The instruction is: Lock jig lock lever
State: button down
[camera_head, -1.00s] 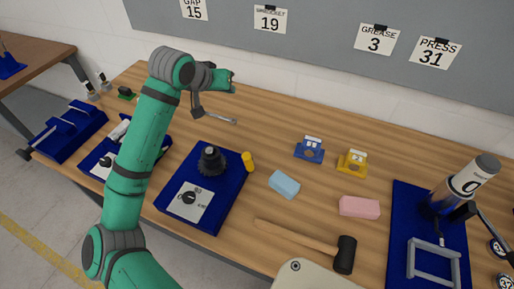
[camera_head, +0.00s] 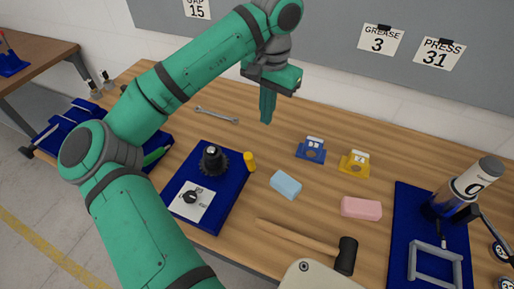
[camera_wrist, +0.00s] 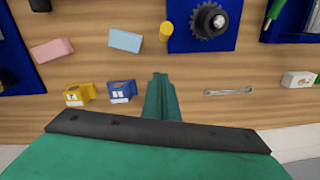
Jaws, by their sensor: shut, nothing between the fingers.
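My gripper (camera_head: 266,116) is shut and empty, pointing down above the back middle of the table. Its closed green fingers also show in the wrist view (camera_wrist: 160,80). I cannot tell for sure which part is the jig lock lever. A blue base plate (camera_head: 217,221) left of the gripper carries a dark gear on a post (camera_head: 213,160) and a black knob on a white label (camera_head: 192,197). Blue fixtures at the far left (camera_head: 62,128) are partly hidden by my arm. A press stand on a blue plate (camera_head: 402,225) has a dark lever arm at the right.
A wrench (camera_head: 217,114), yellow cylinder (camera_head: 249,162), light-blue block (camera_head: 286,185), pink block (camera_head: 361,208), blue tagged holder (camera_head: 311,152) and yellow tagged holder (camera_head: 354,164) lie around the middle. A mallet (camera_head: 346,254) lies in front. Bare wood surrounds the wrench.

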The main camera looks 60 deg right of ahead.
aim_at(250, 165)
jog(key=shift+f, duration=0.15)
jog(key=a+f, duration=0.3)
jog(key=f, duration=0.7)
jog(key=shift+w+a+f, duration=0.35)
jog(key=shift+w+a, duration=0.05)
jog(key=shift+w, duration=0.2)
